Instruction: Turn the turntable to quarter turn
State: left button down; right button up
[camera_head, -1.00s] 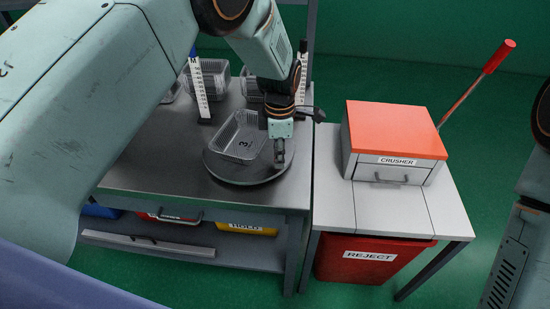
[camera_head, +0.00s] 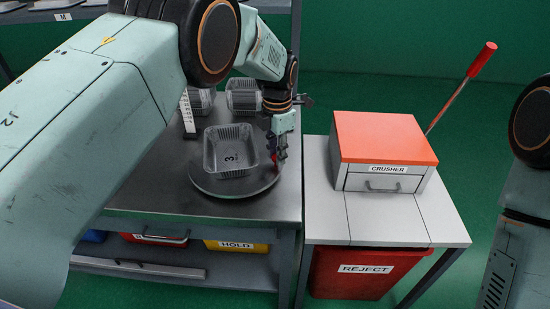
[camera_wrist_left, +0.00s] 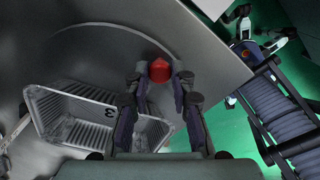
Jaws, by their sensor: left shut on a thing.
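The turntable (camera_head: 232,189) is a round grey disc lying on the metal workbench. A clear ribbed tray marked 3 (camera_head: 231,168) stands on it; the tray also shows in the left wrist view (camera_wrist_left: 85,118). A red knob (camera_wrist_left: 160,70) is at the disc's edge, and in the head view it is mostly hidden by the fingers. My left gripper (camera_head: 277,152) reaches down to the right side of the disc. Its fingers are on either side of the knob and shut on it. My right gripper is out of view.
More clear trays (camera_head: 243,97) stand behind the turntable, near a white upright scale (camera_head: 187,112). To the right, a side table carries an orange-topped crusher (camera_head: 385,150) with a red-handled lever. A red reject bin (camera_head: 352,272) is below it.

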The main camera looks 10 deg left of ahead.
pick_arm(q)
jog(key=shift+w+n+b, duration=0.4)
jog(key=shift+w+n, duration=0.2)
jog(key=shift+w, duration=0.1)
jog(key=c, duration=1.1)
grip_release()
jog(key=shift+c, duration=0.2)
notch_tip(320, 180, up, 12)
